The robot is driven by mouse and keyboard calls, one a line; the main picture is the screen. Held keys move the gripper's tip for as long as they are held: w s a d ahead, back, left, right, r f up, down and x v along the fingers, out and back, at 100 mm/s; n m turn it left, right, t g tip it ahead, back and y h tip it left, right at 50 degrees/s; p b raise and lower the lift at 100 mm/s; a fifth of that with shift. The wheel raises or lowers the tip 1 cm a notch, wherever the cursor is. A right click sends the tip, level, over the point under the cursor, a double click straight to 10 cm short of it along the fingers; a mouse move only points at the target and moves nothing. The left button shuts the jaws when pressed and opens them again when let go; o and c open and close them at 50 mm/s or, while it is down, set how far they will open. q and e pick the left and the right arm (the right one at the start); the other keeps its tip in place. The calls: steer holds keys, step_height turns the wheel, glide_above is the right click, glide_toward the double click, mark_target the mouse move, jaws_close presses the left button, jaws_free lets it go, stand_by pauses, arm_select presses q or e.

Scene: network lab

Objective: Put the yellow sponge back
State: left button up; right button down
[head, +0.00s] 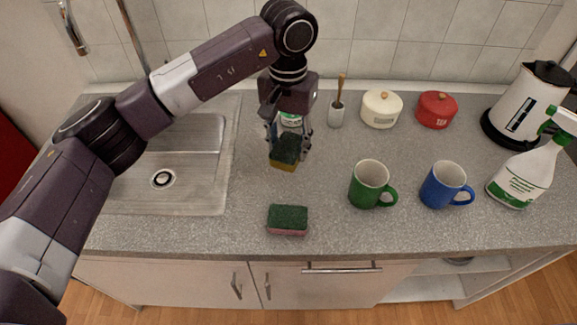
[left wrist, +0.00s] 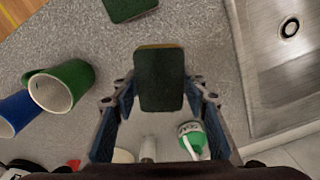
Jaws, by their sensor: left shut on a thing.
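The yellow sponge (head: 284,164) has a dark green scouring side, which faces up in the head view. It is between the fingers of my left gripper (head: 289,143), which is shut on it. In the left wrist view the sponge (left wrist: 160,80) shows mostly its green face, with a thin yellow edge at the far end. I cannot tell how far it is above the counter. A second sponge, pink with a green top (head: 288,218), lies apart from it near the counter's front edge. My right gripper is not in view.
A sink (head: 205,185) is on the left. A green-and-white bottle (left wrist: 192,138) is close behind my gripper. A brush holder (head: 336,116), two lidded pots, a green mug (head: 368,186), a blue mug (head: 443,186), a spray bottle (head: 520,178) and a kettle (head: 522,105) stand to the right.

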arm_select(q)
steer(key=p, duration=0.1)
glide_above(289, 181)
step_height(289, 181, down, 6)
steer(key=shift+r, duration=0.1)
step_height(289, 181, down, 4)
steer(key=shift+a+r+p, duration=0.1)
steer(key=shift+r+p, duration=0.1)
steer(key=shift+p, duration=0.55)
steer(key=shift+f, duration=0.2)
steer(key=o, duration=1.1)
step_height(289, 181, up, 11)
steer(key=b, duration=0.4)
steer(key=shift+r+b, duration=0.3)
steer(key=shift+r, duration=0.25)
